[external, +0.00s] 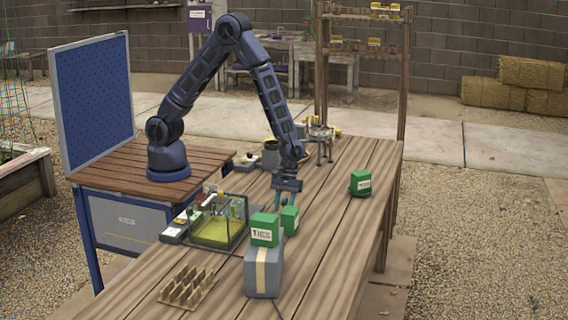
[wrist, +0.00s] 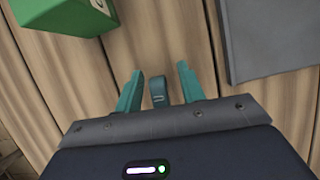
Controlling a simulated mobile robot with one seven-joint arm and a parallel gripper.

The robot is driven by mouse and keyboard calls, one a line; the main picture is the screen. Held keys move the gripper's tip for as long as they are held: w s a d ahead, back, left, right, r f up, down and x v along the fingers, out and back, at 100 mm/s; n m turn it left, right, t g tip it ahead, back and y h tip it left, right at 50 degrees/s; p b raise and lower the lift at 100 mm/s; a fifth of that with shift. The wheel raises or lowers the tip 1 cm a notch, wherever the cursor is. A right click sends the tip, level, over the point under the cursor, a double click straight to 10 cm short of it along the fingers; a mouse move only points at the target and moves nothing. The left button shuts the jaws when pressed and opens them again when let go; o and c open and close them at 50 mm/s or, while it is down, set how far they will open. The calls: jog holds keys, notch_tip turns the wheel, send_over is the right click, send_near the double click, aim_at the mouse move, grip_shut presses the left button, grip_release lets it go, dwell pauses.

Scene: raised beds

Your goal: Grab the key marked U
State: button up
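No key with a legible U shows in either view. My gripper (external: 284,200) points down over the wooden table, just behind the green boxes in the external view. In the wrist view its two teal fingers (wrist: 159,85) are spread apart, with wooden planks beyond them. A small dark teal piece (wrist: 159,93) shows between the fingers; I cannot tell whether it is part of my gripper or a separate thing. A green box (wrist: 62,15) is at the upper left of the wrist view, clear of the fingers.
One green box (external: 265,230) sits on a grey, cream-striped block (external: 263,272); another (external: 290,219) is close behind it. A third (external: 360,184) stands apart at right. A glass tank (external: 222,222) and a wooden divided tray (external: 188,287) are at left. Planks at front right are clear.

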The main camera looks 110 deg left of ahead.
grip_shut()
jog(key=shift+r, duration=0.15)
